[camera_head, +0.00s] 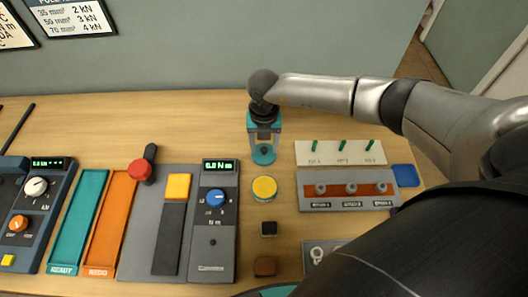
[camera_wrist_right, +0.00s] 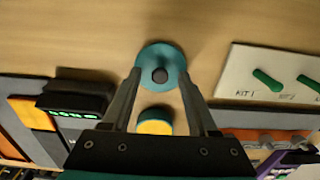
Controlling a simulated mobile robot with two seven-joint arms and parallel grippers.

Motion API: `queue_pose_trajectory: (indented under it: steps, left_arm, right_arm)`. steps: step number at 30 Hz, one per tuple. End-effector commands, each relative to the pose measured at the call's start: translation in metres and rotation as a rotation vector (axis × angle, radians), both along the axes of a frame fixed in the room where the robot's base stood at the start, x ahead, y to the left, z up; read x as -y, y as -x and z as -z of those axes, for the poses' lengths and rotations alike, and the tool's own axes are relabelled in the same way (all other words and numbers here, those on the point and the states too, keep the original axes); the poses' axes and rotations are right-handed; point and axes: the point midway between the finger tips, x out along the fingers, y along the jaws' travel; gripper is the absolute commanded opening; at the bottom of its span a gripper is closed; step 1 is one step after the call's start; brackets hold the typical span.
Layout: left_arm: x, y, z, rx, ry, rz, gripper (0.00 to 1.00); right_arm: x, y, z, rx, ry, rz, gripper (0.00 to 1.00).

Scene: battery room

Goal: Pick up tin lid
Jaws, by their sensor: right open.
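The tin lid (camera_head: 263,157) is a teal disc lying on the wooden table below my right gripper. In the right wrist view the lid (camera_wrist_right: 148,58) shows a dark round knob at its centre. My right gripper (camera_head: 263,146) points down over the lid; in the wrist view its fingers (camera_wrist_right: 160,78) are apart, one on either side of the knob. I see no contact with the knob. A round yellow-topped tin with a teal side (camera_head: 264,188) stands just in front of the lid. My left gripper is not in view.
A white board with green pegs (camera_head: 324,155) and a grey-red rack (camera_head: 336,202) lie to the right. A torque meter (camera_head: 219,166), an orange tray (camera_head: 110,225) and a teal tray (camera_head: 78,225) lie left. Small black (camera_head: 269,228) and brown (camera_head: 265,266) blocks lie in front.

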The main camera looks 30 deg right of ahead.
Motion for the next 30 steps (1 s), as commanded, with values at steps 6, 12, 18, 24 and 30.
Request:
queue_pose_trajectory:
  steps: [6,12,18,24,30]
  left_arm:
    - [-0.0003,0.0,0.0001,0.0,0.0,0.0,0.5]
    - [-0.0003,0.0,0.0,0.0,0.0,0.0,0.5]
    - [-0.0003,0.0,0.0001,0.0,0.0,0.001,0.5]
    - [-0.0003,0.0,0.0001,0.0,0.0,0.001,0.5]
    - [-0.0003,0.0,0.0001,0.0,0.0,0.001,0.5]
  right_arm:
    - [0.0003,-0.0001,0.0017,0.0,0.0,0.0,0.6]
    - [0.0002,-0.0001,0.0014,0.0,0.0,0.0,0.41]
    - [0.0002,-0.0002,0.0012,0.001,0.0,0.0,0.18]
    - [0.0003,-0.0003,0.0011,0.001,0.0,0.001,0.0]
    - [0.0003,-0.0003,0.0011,0.001,0.0,0.001,0.0]
